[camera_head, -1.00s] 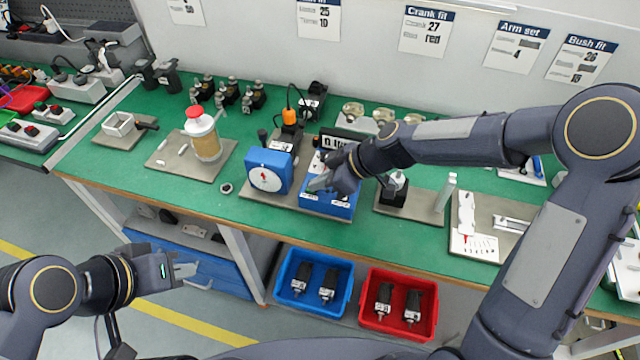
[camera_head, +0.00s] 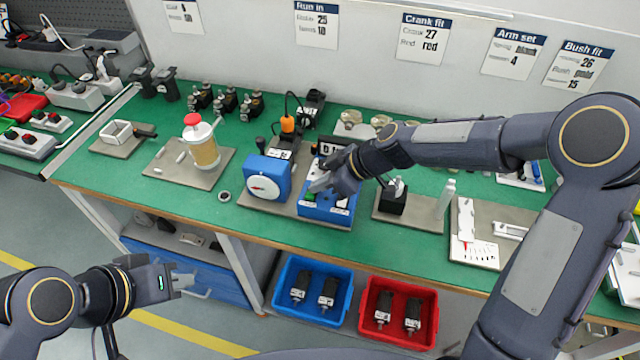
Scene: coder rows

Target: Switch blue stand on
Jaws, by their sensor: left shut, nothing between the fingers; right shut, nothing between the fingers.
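The blue stand is on a grey board on the green bench. Its blue dial box (camera_head: 268,176) has a white round face with a red needle lying nearly level. To its right is a blue control box (camera_head: 328,209) with a dark display (camera_head: 331,147) behind it, partly hidden by my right arm. A green button (camera_head: 309,197) shows on the control box's top left. My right gripper (camera_head: 320,187) is shut and empty, its tips at or just above the button; contact cannot be told. My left gripper (camera_head: 184,281) is shut and empty in front of the bench, low left.
A black block (camera_head: 392,199) stands close on the right. Blue (camera_head: 313,313) and red (camera_head: 397,336) bins sit below the bench front. Bare green bench lies in front of the jar.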

